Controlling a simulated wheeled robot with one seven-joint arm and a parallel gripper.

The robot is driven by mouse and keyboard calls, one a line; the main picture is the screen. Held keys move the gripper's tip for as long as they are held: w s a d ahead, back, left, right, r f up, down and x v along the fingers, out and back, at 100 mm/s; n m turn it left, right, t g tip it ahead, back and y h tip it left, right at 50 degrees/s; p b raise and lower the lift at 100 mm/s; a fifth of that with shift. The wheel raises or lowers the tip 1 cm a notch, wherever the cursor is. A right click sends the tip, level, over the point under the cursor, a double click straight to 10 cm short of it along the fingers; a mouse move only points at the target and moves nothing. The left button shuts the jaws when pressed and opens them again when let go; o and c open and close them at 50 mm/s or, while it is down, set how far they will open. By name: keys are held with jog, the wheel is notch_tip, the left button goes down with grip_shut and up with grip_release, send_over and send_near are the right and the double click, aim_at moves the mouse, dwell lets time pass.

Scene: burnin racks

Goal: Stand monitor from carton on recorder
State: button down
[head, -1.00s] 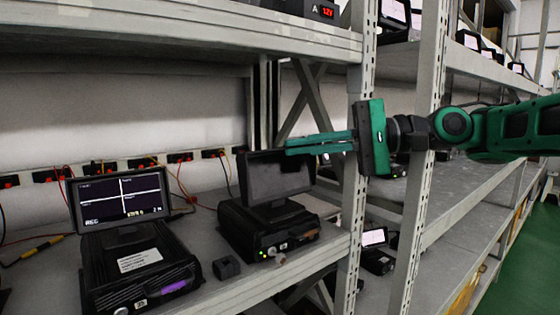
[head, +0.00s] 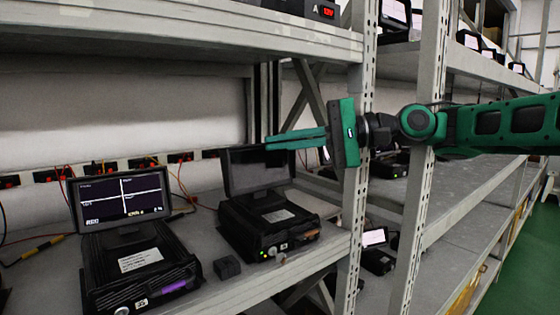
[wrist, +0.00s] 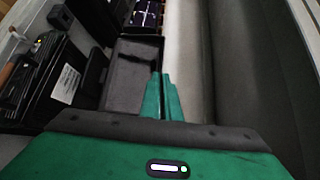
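My gripper (head: 270,141) is shut on the top edge of a dark, blank monitor (head: 258,172), which is upright over the rear of a black recorder (head: 270,232). I cannot tell whether the monitor's foot touches the recorder. The recorder's white label shows in front of the foot. In the wrist view my gripper's green fingers (wrist: 161,97) lie close together beside the monitor's dark grey panel (wrist: 136,76), and the recorder with its white label (wrist: 66,85) is at the left. I see no carton.
Left of it, another recorder (head: 140,270) carries a lit monitor (head: 120,197). A small black block (head: 227,267) lies on the shelf between them. Rack uprights (head: 355,200) stand just right, and an upper shelf (head: 190,35) is overhead. Red sockets with cables line the back.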

aim_at(262, 160)
jog(key=shift+w+a+f, duration=0.1)
jog(key=shift+w+f, duration=0.05)
jog(key=shift+f, duration=1.55)
jog(key=c, duration=2)
grip_release()
